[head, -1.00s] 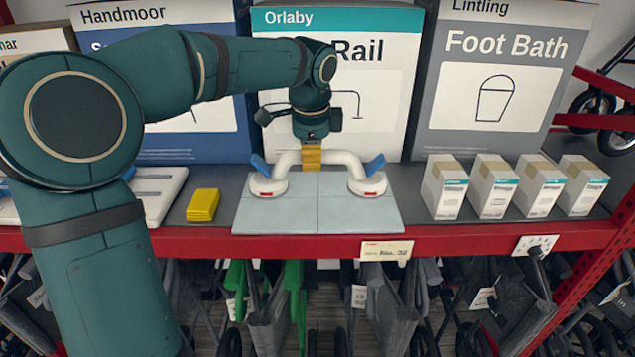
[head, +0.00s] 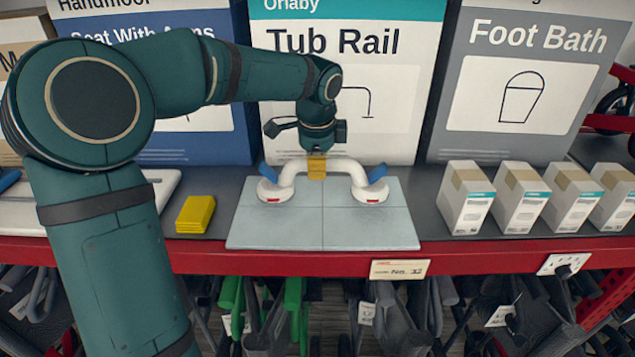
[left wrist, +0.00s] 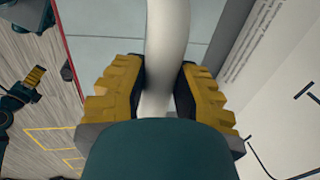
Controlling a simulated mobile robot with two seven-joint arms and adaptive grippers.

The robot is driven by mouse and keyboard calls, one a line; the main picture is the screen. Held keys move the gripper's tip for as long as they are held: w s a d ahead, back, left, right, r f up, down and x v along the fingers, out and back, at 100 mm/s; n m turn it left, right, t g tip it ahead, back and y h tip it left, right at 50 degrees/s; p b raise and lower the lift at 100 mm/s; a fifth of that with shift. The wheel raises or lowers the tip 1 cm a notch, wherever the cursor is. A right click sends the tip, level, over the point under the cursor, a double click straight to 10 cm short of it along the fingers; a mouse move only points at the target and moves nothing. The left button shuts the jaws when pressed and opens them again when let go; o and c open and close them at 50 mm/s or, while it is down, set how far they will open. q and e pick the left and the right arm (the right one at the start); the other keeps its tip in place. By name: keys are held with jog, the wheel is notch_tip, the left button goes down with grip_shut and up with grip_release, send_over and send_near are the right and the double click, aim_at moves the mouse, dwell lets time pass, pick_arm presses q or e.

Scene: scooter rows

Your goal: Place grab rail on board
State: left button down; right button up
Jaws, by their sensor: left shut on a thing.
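The grab rail (head: 345,167) is a white bar with two round suction feet and blue levers. It is upright over the back half of the board (head: 322,232), a pale grey tiled panel on the shelf. Its feet look on or very close to the board; a small gap cannot be ruled out. My left gripper (head: 317,168) is shut on the middle of the bar from above. In the left wrist view its yellow fingers (left wrist: 163,88) press both sides of the bar (left wrist: 166,35). What looks like my right gripper (left wrist: 34,77) shows small at the left there, its jaws unclear.
A yellow block (head: 195,214) lies left of the board, near a white panel (head: 160,188). Several small white boxes (head: 467,198) stand to the right. A large Tub Rail box (head: 385,120) stands behind. A red shelf edge (head: 300,262) runs along the front.

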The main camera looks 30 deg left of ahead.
pick_arm(q)
jog(key=shift+w+f+b, duration=0.1)
jog(key=shift+f+b, duration=0.35)
jog(key=shift+f, duration=1.5)
jog(key=c, duration=0.8)
grip_release()
jog(key=shift+f, duration=0.1)
notch_tip(320, 180, up, 12)
jog(key=s+d+p, duration=0.1)
jog(key=s+p, duration=0.1)
jog(key=shift+d, duration=0.1)
